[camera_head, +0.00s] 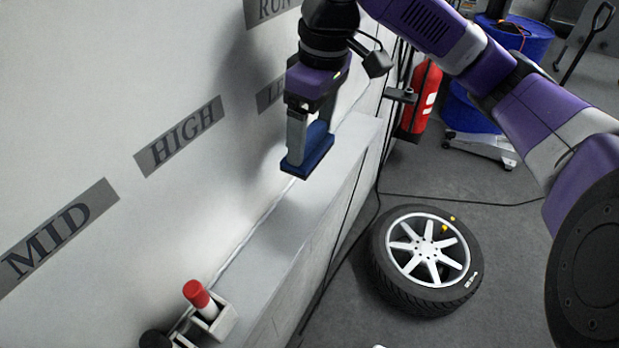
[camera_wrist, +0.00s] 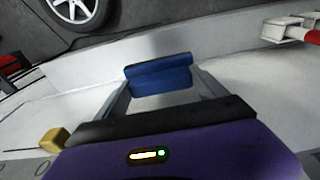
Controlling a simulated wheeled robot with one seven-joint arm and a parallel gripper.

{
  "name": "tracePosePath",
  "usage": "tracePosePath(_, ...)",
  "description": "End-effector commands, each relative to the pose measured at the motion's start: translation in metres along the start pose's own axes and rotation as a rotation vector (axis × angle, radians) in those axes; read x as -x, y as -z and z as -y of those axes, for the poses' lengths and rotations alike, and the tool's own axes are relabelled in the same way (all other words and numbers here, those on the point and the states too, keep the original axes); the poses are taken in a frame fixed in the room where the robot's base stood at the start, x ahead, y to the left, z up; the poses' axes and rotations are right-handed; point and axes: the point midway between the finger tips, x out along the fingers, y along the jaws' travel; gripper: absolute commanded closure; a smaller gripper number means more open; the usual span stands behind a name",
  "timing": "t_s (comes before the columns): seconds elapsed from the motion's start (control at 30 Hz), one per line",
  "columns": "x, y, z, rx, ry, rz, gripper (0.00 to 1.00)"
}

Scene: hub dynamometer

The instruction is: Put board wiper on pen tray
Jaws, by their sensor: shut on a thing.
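My gripper (camera_head: 303,136) is shut on a blue board wiper (camera_head: 318,150), holding it in front of the whiteboard-like wall and above a pale ledge (camera_head: 285,232). In the wrist view the wiper (camera_wrist: 160,77) sits between the two fingers of my gripper (camera_wrist: 162,88), with the pale ledge (camera_wrist: 235,40) beyond it. I cannot tell how large the gap between wiper and ledge is. A small pale holder (camera_head: 222,322) with a red-capped marker (camera_head: 199,296) is at the near end of the ledge; I cannot tell whether it is part of the pen tray.
The wall carries grey labels, MID (camera_head: 58,235) and HIGH (camera_head: 178,137). A wheel (camera_head: 425,258) lies on the floor right of the ledge. A red extinguisher (camera_head: 421,97) and blue drums (camera_head: 512,42) stand farther back. The ledge's middle stretch is bare.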

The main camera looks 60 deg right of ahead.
Motion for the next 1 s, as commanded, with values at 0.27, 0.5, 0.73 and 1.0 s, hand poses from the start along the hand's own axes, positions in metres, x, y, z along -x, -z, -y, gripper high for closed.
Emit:
tracePosePath(0.27, -0.06, -0.008, 0.001, -0.001, 0.003, 0.001, 0.51)
tracePosePath(0.5, -0.079, -0.01, 0.0, 0.0, 0.001, 0.001, 0.51)
tracePosePath(0.73, -0.108, -0.013, 0.0, -0.001, 0.001, 0.0, 0.51)
tracePosePath(1.0, -0.111, -0.013, 0.0, 0.001, -0.002, 0.001, 0.17)
